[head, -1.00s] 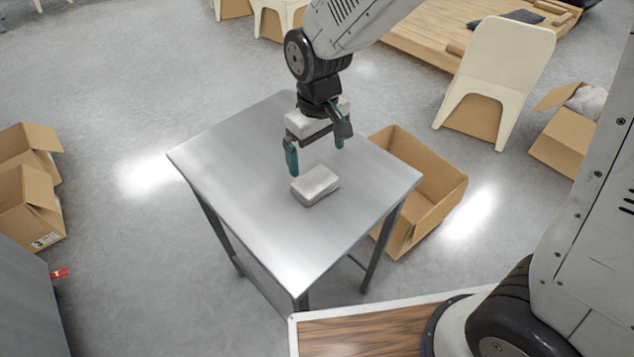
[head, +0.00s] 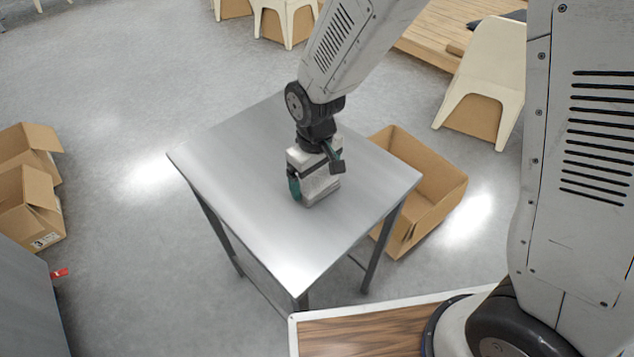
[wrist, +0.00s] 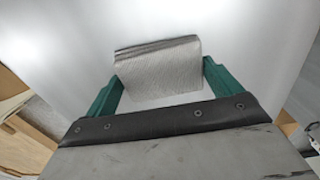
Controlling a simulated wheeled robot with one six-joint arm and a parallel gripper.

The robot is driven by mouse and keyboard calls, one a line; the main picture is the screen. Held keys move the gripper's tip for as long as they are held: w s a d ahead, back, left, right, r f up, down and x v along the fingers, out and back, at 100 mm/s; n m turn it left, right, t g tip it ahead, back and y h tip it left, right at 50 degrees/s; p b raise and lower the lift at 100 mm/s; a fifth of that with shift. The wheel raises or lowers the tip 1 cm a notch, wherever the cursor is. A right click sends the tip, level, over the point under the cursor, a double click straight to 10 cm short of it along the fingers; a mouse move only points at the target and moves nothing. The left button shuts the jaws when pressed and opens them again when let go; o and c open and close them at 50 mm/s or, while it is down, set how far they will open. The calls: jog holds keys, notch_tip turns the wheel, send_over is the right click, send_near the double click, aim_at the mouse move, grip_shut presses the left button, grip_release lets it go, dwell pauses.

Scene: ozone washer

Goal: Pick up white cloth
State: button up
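The white cloth (head: 320,188) is a folded, light grey-white block lying on the metal table. My gripper (head: 315,178) is lowered over it, with one green finger on each side. In the wrist view the cloth (wrist: 160,68) sits between the two fingertips of my gripper (wrist: 163,72), its folded layers showing along the far edge. The fingers are spread wide and lie very close to the cloth's sides; a firm grip does not show. My gripper hides part of the cloth in the head view.
The bare metal tabletop (head: 250,200) is clear around the cloth. An open cardboard box (head: 425,195) stands on the floor right of the table. More boxes (head: 28,190) are at the left, and pale chairs (head: 487,75) stand behind.

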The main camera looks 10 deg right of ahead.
aim_at(315, 181)
jog(key=shift+c, duration=1.2)
jog(key=shift+r, duration=0.15)
jog(key=shift+r, duration=0.65)
jog(key=shift+s+a+r, duration=0.1)
jog(key=shift+s+r, duration=0.1)
jog(key=shift+r, duration=0.9)
jog(key=s+a, duration=0.1)
jog(key=s, duration=0.3)
jog(key=s+a, duration=0.2)
jog(key=s, duration=0.3)
jog(key=s+a+r, duration=0.1)
jog(key=s+a, duration=0.1)
jog(key=s, duration=0.2)
jog(key=shift+s, duration=0.35)
jog(key=shift+s+a+r, duration=0.1)
jog(key=shift+s+a, duration=0.05)
jog(key=shift+s, duration=0.35)
